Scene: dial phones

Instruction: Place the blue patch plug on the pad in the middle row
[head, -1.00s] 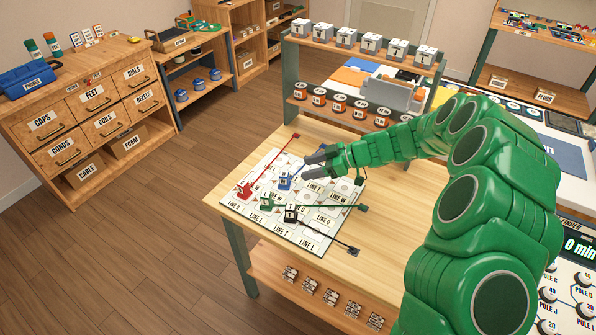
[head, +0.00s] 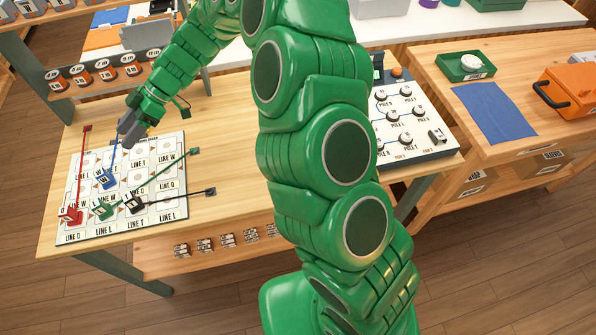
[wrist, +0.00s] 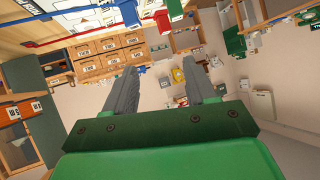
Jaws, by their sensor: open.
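The blue patch plug (head: 108,179) stands on the white line board (head: 150,231) at the left in the head view, behind the green plug (head: 102,210). Its blue cord runs back from it toward my gripper. My gripper (head: 127,133) is over the back part of the board, behind and a little right of the blue plug. In the wrist view my gripper (wrist: 163,92) has its fingers apart with nothing between them. The blue plug also shows at the top of that view (wrist: 129,13). Printed line labels and round pads mark the board; some are hidden by plugs and gripper.
A red plug (head: 72,215) stands at the front left and a black plug (head: 133,204) right of the green one. Their cords cross the board. A rack of orange-banded parts (head: 105,72) stands behind. A pole panel (head: 410,125) lies right; table between is bare.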

